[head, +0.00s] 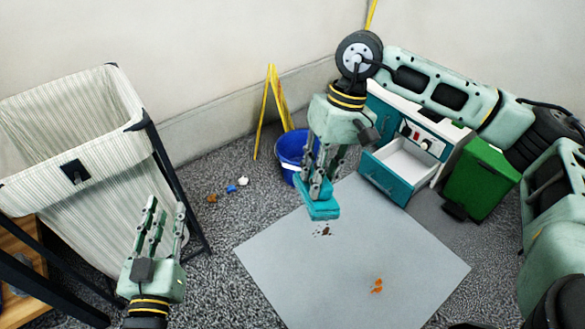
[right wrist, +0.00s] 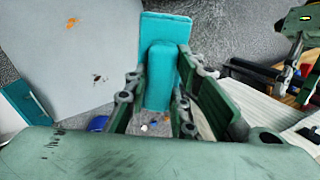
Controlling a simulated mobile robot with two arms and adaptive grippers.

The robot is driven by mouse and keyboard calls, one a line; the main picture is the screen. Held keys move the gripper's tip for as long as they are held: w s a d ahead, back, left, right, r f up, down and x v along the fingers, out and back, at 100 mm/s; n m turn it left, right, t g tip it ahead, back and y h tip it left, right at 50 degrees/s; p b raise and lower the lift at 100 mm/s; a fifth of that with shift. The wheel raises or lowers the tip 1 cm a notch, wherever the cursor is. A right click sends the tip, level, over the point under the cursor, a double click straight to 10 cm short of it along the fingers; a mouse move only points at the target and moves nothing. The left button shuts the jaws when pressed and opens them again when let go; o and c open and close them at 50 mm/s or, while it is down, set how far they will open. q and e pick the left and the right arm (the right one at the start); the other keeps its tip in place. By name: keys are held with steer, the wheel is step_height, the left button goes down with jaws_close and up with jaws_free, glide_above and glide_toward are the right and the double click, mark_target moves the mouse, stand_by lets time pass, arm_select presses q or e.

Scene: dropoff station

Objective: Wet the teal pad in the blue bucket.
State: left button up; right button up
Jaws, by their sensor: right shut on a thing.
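The teal pad (head: 318,208) is held in my right gripper (head: 318,185), which points down above the grey mat. In the right wrist view the pad (right wrist: 166,80) shows between the two fingers. The blue bucket (head: 288,152) stands on the floor behind and left of my right gripper, which hides part of it. A small blue part of the bucket (right wrist: 97,123) shows in the right wrist view. The bucket's inside is mostly hidden. My left gripper (head: 166,208) is open and empty, fingers pointing up, in front of the laundry hamper.
The grey mat (head: 290,265) has dark bits (head: 322,230) and an orange spot (head: 377,286) on it. A yellow sign (head: 270,110) stands behind the bucket. The striped hamper (head: 95,190) is left; a drawer cabinet (head: 385,178) and green bin (head: 482,178) are right. Small scraps (head: 232,188) lie on the carpet.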

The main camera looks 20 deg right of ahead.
step_height(320, 180, down, 36)
steer(key=b, duration=3)
steer(key=shift+d+f, duration=0.15)
steer(key=shift+d, duration=0.2)
steer(key=shift+w, duration=0.1)
stand_by(1.8)
steer(key=shift+a+r+p, duration=0.15)
steer(key=shift+r+p, duration=0.4)
steer(key=shift+r, duration=0.75)
steer(key=shift+a+r+p, duration=0.1)
steer(key=shift+r+p, duration=0.45)
steer(key=shift+r, duration=0.7)
steer(key=shift+r, duration=0.2)
